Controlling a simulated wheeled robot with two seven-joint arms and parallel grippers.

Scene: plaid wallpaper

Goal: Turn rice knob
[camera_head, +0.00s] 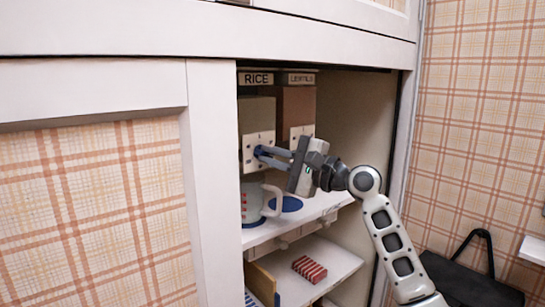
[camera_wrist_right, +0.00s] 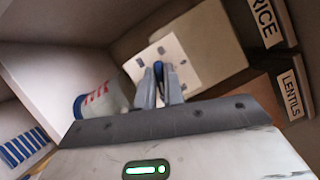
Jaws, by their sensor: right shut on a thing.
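The rice dispenser (camera_head: 257,115) stands inside the open cabinet under a RICE label (camera_head: 257,79). Its pale front plate (camera_head: 250,153) carries small dark marks and a blue knob (camera_head: 260,151). My right gripper (camera_head: 264,154) reaches in from the right and is shut on the blue knob. In the right wrist view the blue knob (camera_wrist_right: 158,70) shows between the two fingers, in front of the rice plate (camera_wrist_right: 180,62). The fingers cover much of the knob, so its exact angle is hard to tell. My left gripper is not in view.
The lentils dispenser (camera_head: 297,105) stands close on the right. A measuring jug (camera_head: 252,203) sits below the rice dispenser, beside a blue disc (camera_head: 286,204). A red striped item (camera_head: 309,269) lies on the lower shelf. The sliding door (camera_head: 205,190) bounds the opening on the left.

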